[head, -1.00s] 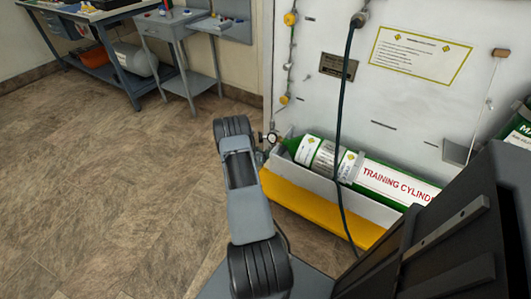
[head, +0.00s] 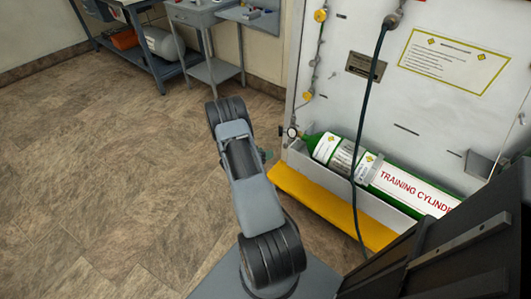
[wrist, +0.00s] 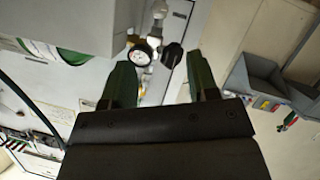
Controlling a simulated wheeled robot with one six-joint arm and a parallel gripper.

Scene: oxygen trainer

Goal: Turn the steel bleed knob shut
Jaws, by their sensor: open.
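My gripper (wrist: 160,62) is open in the wrist view, its two green fingers apart with nothing between their tips. Just beyond the tips are a round white gauge (wrist: 140,54), a black knob (wrist: 172,56) and bright steel fittings (wrist: 157,20). I cannot tell for sure which fitting is the steel bleed knob. In the head view the gauge (head: 292,132) sits at the left end of the green and white training cylinder (head: 395,182). My arm hides most of the gripper there, and the knob cannot be made out.
The cylinder lies in a trough with a yellow front (head: 330,208) against a white panel (head: 440,100). A dark hose (head: 365,110) hangs in front of it. A grey stand (head: 215,70) and a workbench are at the back left. The floor (head: 100,190) at left is clear.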

